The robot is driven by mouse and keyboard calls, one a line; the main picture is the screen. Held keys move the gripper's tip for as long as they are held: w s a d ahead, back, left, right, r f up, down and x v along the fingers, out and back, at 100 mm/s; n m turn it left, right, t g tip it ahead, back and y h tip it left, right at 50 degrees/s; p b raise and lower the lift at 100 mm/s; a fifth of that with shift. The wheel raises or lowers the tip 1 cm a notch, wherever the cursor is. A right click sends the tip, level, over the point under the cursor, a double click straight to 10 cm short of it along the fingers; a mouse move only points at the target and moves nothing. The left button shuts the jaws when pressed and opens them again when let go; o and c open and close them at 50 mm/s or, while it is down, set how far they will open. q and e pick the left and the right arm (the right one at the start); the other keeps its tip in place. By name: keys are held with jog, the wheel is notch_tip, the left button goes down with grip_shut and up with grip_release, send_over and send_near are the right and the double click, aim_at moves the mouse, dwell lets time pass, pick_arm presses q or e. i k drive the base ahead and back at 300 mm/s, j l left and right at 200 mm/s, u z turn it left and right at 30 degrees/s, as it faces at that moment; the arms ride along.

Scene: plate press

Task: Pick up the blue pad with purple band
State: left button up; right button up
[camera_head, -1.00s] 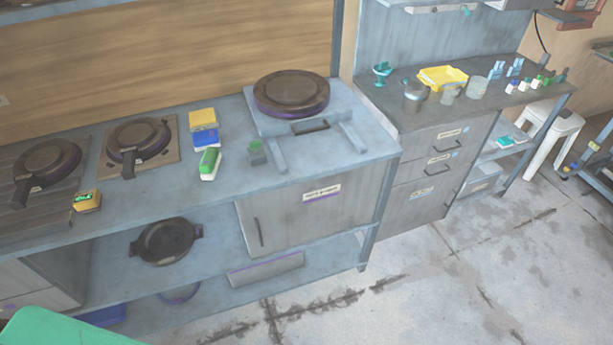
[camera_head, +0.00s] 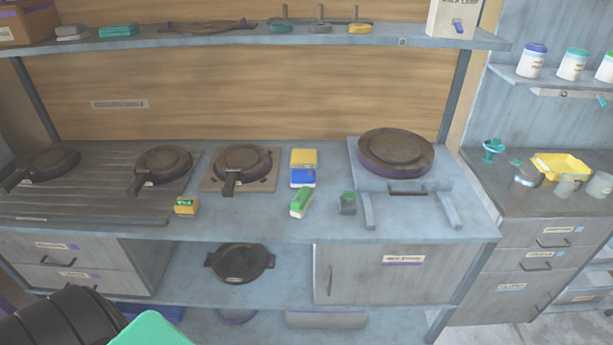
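A blue pad (camera_head: 302,178) lies on the counter, just in front of and touching or nearly touching a yellow block (camera_head: 304,158). It sits left of the raised round plate press (camera_head: 396,151). A purple band on the pad is too small to make out. A green-and-white pad (camera_head: 301,202) lies just in front of it. Neither of my grippers is in view.
On the counter (camera_head: 270,220) are a grey-green block (camera_head: 348,204), a yellow-green block (camera_head: 186,206) and dark pans (camera_head: 242,163). A shelf (camera_head: 220,40) runs above. A green shape (camera_head: 152,330) and a black ribbed shape (camera_head: 70,318) fill the bottom left.

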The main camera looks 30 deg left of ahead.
aim_at(299, 178)
jog(key=u, duration=1)
jog(key=i+j+z, duration=0.45)
jog(key=j, duration=0.25)
jog(key=i+j+z, duration=0.25)
jog(key=j, duration=0.15)
